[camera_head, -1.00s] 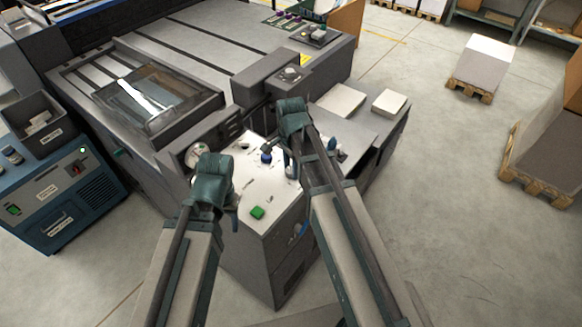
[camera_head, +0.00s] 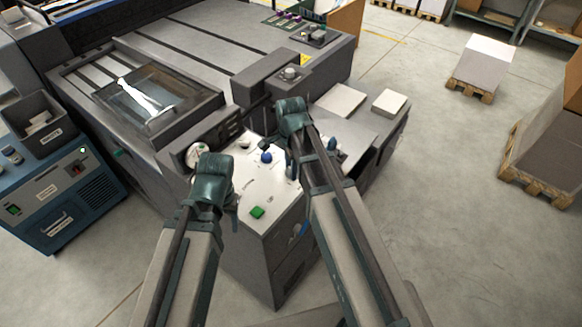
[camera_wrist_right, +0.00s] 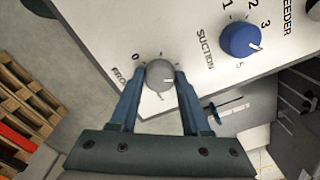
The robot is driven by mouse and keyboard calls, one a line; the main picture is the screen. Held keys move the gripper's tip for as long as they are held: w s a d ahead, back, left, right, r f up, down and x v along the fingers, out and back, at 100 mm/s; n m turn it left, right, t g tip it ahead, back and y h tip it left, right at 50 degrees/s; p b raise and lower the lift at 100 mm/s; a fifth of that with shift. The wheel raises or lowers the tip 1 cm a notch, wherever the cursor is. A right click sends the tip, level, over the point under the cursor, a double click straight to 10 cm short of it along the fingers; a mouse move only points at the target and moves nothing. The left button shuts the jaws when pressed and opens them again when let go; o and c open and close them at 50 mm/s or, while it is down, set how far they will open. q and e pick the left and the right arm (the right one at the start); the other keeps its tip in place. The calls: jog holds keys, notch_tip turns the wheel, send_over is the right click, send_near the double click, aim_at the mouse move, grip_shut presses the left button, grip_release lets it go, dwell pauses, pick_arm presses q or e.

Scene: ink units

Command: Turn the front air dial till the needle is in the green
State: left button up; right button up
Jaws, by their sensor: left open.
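The front air dial (camera_wrist_right: 161,74) is a small grey round knob on a white panel, with a scale beginning at 0 and a partly cut-off label. My right gripper has a blue finger on each side of this dial and appears closed against it in the right wrist view. In the head view my right gripper (camera_head: 291,165) is over the panel and mostly hidden by its own wrist. A round white gauge (camera_head: 197,155) stands at the panel's left; its needle and colours are too small to read. My left gripper (camera_head: 233,197) is open, beside the panel's left edge, its fingers mostly hidden.
A blue suction dial (camera_wrist_right: 240,40) sits near the grey one; it also shows in the head view (camera_head: 266,157). A green button (camera_head: 257,212) is near the panel's front edge. A press with a glass window (camera_head: 160,92) fills the back.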

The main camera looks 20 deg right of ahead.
jog(key=o, duration=0.4)
jog(key=shift+r, duration=0.1)
notch_tip(320, 180, up, 14)
jog(key=p, duration=1.3)
jog(key=shift+f+p, duration=0.2)
jog(key=shift+p, duration=0.2)
dwell(1.4)
